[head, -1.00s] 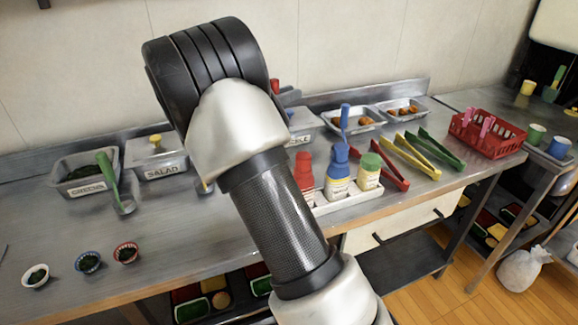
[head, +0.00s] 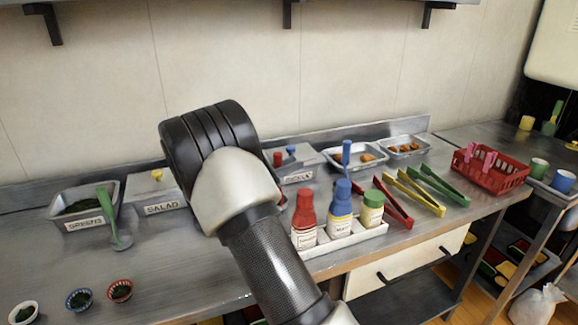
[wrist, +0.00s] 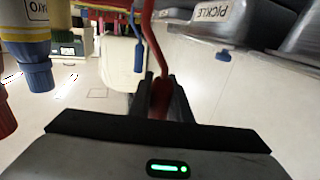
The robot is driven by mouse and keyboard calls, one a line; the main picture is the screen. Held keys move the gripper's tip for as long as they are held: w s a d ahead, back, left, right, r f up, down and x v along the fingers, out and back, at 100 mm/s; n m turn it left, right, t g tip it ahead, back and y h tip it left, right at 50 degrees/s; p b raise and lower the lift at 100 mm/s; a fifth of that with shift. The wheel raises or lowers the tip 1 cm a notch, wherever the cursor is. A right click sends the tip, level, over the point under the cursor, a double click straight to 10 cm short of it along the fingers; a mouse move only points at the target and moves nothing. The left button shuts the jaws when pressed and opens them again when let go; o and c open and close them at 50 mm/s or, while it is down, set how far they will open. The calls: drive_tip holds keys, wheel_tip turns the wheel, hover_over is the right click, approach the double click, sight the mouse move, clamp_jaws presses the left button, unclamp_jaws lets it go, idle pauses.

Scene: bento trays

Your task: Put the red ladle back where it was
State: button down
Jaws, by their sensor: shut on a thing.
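My gripper (wrist: 160,92) is shut on the red ladle (wrist: 148,30) in the wrist view, with the handle between the dark fingers. The rod runs away from the fingers to the top edge, and the ladle's far end is out of that view. In the head view my arm hides the gripper and most of what it holds. A small red piece (head: 278,160) shows just right of the arm; I cannot tell if it is part of the ladle. The pickle container (head: 297,174), with a blue knob, stands behind; it also shows at the right in the wrist view (wrist: 250,20).
Red, blue-capped and green-capped bottles stand in a white holder (head: 350,234) right of my arm. A blue-handled tool (head: 346,152) and red tongs (head: 393,204) are behind them. The greens tray (head: 66,222) and salad container (head: 150,208) are left. The counter's front left holds small bowls.

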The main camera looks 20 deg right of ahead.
drive_tip(key=shift+f+b, duration=0.2)
drive_tip(key=shift+b, duration=0.1)
drive_tip(key=c, duration=1.6)
unclamp_jaws()
drive_tip(key=shift+c, duration=0.2)
drive_tip(key=shift+r, duration=0.15)
drive_tip(key=p+v, duration=0.1)
drive_tip(key=v, duration=0.6)
drive_tip(key=shift+a, duration=0.25)
